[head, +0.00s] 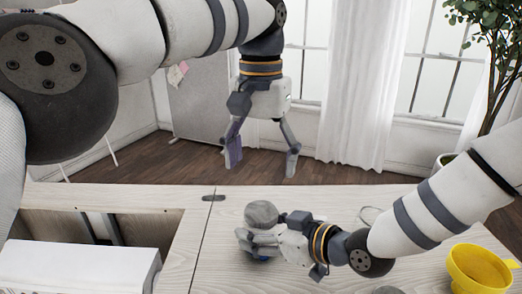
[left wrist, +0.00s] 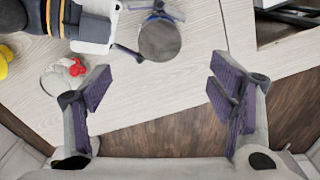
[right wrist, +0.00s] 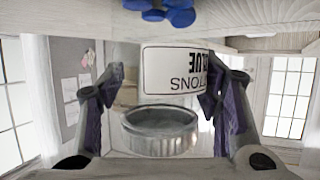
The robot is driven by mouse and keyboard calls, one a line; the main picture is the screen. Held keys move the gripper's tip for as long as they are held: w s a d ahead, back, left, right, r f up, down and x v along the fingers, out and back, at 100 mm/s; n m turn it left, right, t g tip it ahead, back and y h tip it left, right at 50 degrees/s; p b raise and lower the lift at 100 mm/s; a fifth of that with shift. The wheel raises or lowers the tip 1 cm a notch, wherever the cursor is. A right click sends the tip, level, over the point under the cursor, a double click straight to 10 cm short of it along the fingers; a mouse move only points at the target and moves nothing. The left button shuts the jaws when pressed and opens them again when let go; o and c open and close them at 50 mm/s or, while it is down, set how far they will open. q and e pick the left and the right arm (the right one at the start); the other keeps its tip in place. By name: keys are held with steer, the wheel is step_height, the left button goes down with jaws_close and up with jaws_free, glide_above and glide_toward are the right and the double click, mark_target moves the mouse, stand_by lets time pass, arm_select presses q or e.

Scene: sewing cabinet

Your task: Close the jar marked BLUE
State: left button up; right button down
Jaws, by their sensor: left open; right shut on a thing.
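The jar (right wrist: 175,68) is clear, with a white label reading BLUE and partly BUTTONS, inverted in the right wrist view. Blue buttons (right wrist: 160,10) show in its bottom. A round grey lid (head: 262,213) sits at the jar's top; it also shows as a disc in the left wrist view (left wrist: 160,40). I cannot tell whether it is fully seated. My right gripper (head: 256,242) is shut on the jar's side, below the lid, hiding much of the jar. My left gripper (head: 262,165) is open and empty, high above and beyond the jar.
A yellow cup (head: 478,270) stands at the front right. A clear round container with red pieces (left wrist: 75,68) is partly hidden by my right arm in the head view. An open compartment with a white box (head: 80,268) is at left. Tabletop around the jar is mostly clear.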

arm_select(q)
step_height(320, 180, up, 2)
steer(key=shift+r, duration=0.1)
arm_select(e)
steer(key=shift+c, duration=2.2)
jaws_free()
steer(key=v, duration=1.2)
